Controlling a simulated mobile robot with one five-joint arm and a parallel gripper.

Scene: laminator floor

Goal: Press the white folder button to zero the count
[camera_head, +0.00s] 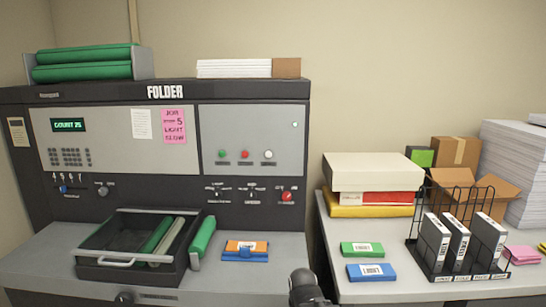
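The white button (268,154) is at the right end of a row of three on the grey right-hand panel of the folder (165,92), beside a red button (245,155) and a green button (222,154). The green display (68,125) on the left panel appears to read COUNT 25. My gripper (306,287) shows as a dark shape at the bottom edge, well below the white button and apart from it. Its fingers cannot be made out, so I cannot tell whether it is open or shut.
An open dark tray (125,270) with green and grey rolls sits on the folder's ledge. An orange and blue pack (246,250) lies right of it. The side table (390,290) holds boxes and a wire rack (462,240). The space before the buttons is clear.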

